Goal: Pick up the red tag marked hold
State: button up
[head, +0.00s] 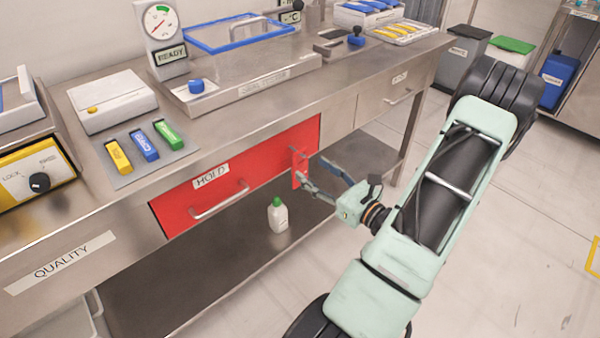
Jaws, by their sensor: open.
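A small red tag (298,167) hangs upright at the right part of the red drawer front (262,160). Its own lettering is too small to read. The drawer carries a white label reading HOLD (211,176) and a metal bar handle (220,202). My gripper (312,171) is open, its fingers pointing left towards the tag. The nearer fingertip appears at the tag's lower edge, and the other finger is to the right of it. I cannot tell whether either touches the tag.
The steel bench edge (70,235) runs above the drawer. A white bottle with a green cap (278,215) stands on the lower shelf below the drawer. Yellow, blue and green blocks (144,146) lie on the bench top. Open floor (520,240) lies to the right.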

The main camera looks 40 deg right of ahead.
jog(key=w, duration=0.4)
jog(key=w+b, duration=0.1)
jog(key=w, duration=0.1)
jog(key=shift+a+r, duration=0.3)
jog(key=shift+s, duration=0.1)
jog(key=c, duration=0.9)
jog(key=shift+r, duration=0.1)
jog(key=shift+r, duration=0.25)
jog(key=s+p, duration=0.1)
jog(key=s, duration=0.5)
jog(key=s+d, duration=0.1)
jog(key=s, duration=0.5)
jog(key=s+p, duration=0.1)
jog(key=s, duration=0.5)
jog(key=shift+d+r+p, duration=0.2)
jog(key=shift+r+p, duration=0.1)
jog(key=shift+r, duration=0.1)
